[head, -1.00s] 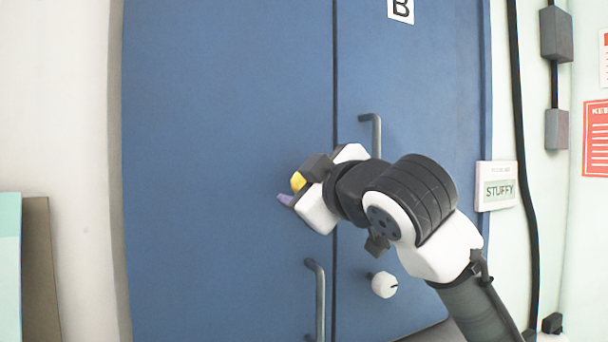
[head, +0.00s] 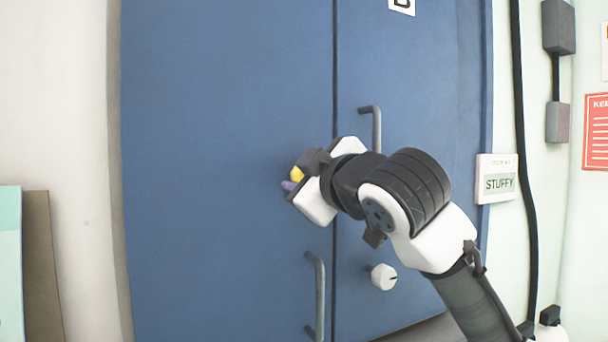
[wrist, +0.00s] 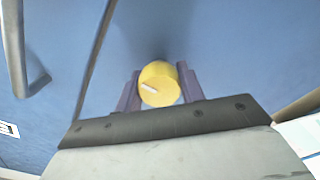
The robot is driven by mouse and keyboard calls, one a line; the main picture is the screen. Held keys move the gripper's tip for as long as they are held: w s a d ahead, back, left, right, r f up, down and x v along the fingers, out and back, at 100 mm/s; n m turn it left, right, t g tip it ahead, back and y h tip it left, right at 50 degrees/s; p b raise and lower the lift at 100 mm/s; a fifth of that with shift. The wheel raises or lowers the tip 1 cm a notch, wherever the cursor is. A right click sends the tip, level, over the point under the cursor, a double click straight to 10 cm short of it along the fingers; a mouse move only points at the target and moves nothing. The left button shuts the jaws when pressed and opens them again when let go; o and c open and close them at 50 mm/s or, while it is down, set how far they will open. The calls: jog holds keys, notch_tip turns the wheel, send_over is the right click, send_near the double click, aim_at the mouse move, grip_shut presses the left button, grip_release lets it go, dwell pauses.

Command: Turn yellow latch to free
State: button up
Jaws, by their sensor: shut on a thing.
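The yellow latch (wrist: 159,84) is a round knob with a white mark on its face, mounted on the blue door. In the wrist view it sits between the two purple fingers of my gripper (wrist: 160,90), which is shut on it. In the head view the yellow latch (head: 297,174) is a small patch at the tip of my gripper (head: 293,180); my gripper's body hides much of it. The white mark points slightly off level.
The blue double door (head: 220,120) has a left handle (head: 319,295) and a right handle (head: 376,130). A white round knob (head: 383,277) is low on the right door. A "STUFFY" sign (head: 497,183) is on the right wall. Boards (head: 38,265) lean at the left.

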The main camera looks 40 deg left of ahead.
jog(key=n+p, duration=0.1)
jog(key=n, duration=0.3)
jog(key=shift+p, duration=0.3)
jog(key=n+p, duration=0.1)
jog(key=n, duration=0.3)
jog(key=shift+n, duration=0.3)
jog(key=n+p, duration=0.1)
jog(key=n, duration=0.3)
jog(key=shift+f+n+p, duration=0.1)
jog(key=shift+n+p, duration=0.2)
jog(key=shift+p, duration=0.1)
jog(key=n+p, duration=0.1)
jog(key=n, duration=0.3)
jog(key=shift+f+n, duration=0.1)
jog(key=shift+n, duration=0.3)
jog(key=o, duration=1)
jog(key=shift+c, duration=0.2)
